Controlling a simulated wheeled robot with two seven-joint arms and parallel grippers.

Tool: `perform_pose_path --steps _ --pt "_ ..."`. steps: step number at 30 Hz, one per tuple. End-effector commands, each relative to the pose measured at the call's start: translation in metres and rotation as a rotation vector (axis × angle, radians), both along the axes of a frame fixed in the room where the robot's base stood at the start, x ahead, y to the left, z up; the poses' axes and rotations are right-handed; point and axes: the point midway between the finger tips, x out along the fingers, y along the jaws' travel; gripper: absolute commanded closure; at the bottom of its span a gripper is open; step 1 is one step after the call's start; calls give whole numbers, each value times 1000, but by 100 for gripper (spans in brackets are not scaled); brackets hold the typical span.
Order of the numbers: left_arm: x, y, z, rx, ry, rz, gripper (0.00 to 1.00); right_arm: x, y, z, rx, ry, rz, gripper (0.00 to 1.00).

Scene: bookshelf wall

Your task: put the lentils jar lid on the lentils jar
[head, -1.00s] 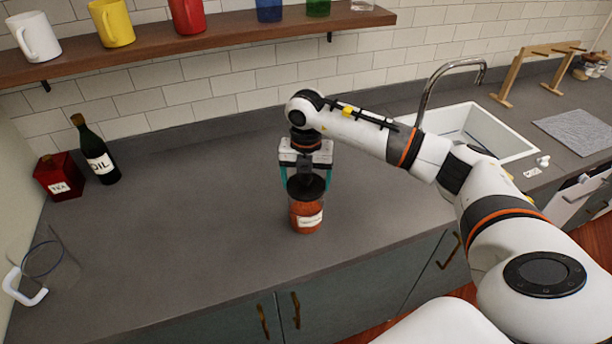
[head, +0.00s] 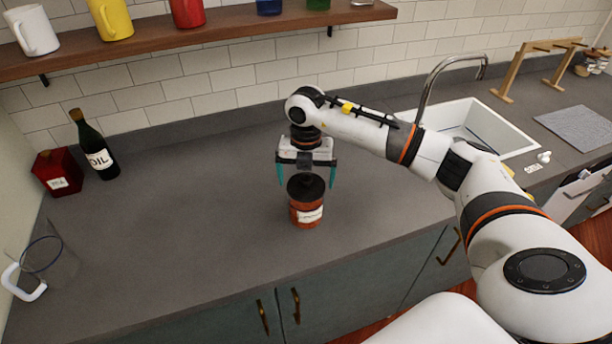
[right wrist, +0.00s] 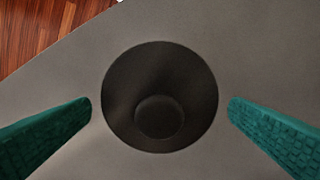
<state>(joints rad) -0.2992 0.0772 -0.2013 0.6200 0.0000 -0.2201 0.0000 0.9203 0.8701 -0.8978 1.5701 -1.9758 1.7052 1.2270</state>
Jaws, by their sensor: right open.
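The lentils jar (head: 306,213), with orange-red contents and a white label, stands upright on the counter near its front edge. The black lid (head: 305,187) with a round knob sits on top of the jar's mouth. In the right wrist view the lid (right wrist: 160,80) is a dark disc that hides the jar below it. My right gripper (head: 306,184) is open above the lid. Its teal fingers stand on either side of the lid, with a clear gap on both sides in the right wrist view. My left gripper is not in view.
A red tea box (head: 57,173) and an oil bottle (head: 95,147) stand at the back left. A clear glass jug (head: 45,262) is at the left front. The sink (head: 480,130) is at the right. A shelf (head: 200,35) with mugs runs above. The counter's middle left is clear.

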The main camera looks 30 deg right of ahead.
Motion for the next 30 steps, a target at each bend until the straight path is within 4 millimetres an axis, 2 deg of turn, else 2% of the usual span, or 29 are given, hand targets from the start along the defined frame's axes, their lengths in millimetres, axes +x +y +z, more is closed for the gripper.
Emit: perform_pose_path --steps 5,12,18,24,30 --pt "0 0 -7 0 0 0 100 2 0 19 1 -7 0 0" --pt "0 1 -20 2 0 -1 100 2 0 71 1 -8 -1 0" --pt "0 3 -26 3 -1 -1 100 1 0 104 0 -4 0 0" --pt "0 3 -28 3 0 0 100 0 0 118 1 -2 1 0" --pt "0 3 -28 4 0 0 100 0 0 119 0 -1 0 0"
